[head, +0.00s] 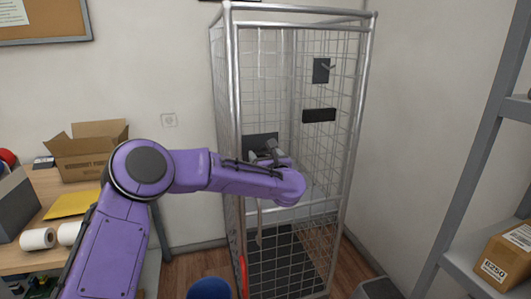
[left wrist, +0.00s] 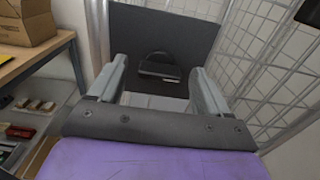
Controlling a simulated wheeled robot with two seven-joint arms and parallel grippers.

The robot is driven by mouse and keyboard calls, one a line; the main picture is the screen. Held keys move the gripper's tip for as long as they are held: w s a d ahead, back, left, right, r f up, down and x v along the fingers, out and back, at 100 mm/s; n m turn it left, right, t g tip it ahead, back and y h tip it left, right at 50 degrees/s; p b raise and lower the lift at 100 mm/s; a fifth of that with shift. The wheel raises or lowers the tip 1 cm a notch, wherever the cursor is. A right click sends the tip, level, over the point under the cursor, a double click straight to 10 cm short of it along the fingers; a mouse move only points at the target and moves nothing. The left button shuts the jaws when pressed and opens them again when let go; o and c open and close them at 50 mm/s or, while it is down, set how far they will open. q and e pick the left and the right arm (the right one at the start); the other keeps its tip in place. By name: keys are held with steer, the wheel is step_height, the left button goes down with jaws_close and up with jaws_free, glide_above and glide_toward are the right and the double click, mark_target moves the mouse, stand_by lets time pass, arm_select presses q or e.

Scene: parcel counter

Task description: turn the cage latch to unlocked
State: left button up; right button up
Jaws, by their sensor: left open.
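The tall wire-mesh cage (head: 234,120) stands against the back wall. A dark plate with a small lever (head: 322,70) is high on its mesh, and a plain black block (head: 319,115) is below it. I cannot tell whether the lever is at locked or unlocked. My left gripper (head: 268,152) is at the cage's left part, in front of another dark panel (head: 262,141). In the left wrist view the open, empty fingers (left wrist: 160,68) point at this dark panel (left wrist: 190,32), which bears a black fitting with an arched outline (left wrist: 158,66). They look apart from it. My right gripper is not seen.
A wooden table (head: 30,258) at left holds an open cardboard box (head: 88,150), a yellow envelope (head: 72,205) and white rolls (head: 38,239). A grey shelf rack (head: 478,150) with a parcel (head: 505,258) stands at right. Floor shows between cage and rack.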

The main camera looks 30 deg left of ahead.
arm_select(q)
steer(key=shift+w+f, duration=0.1)
steer(key=c, duration=1)
steer(key=shift+c, duration=0.2)
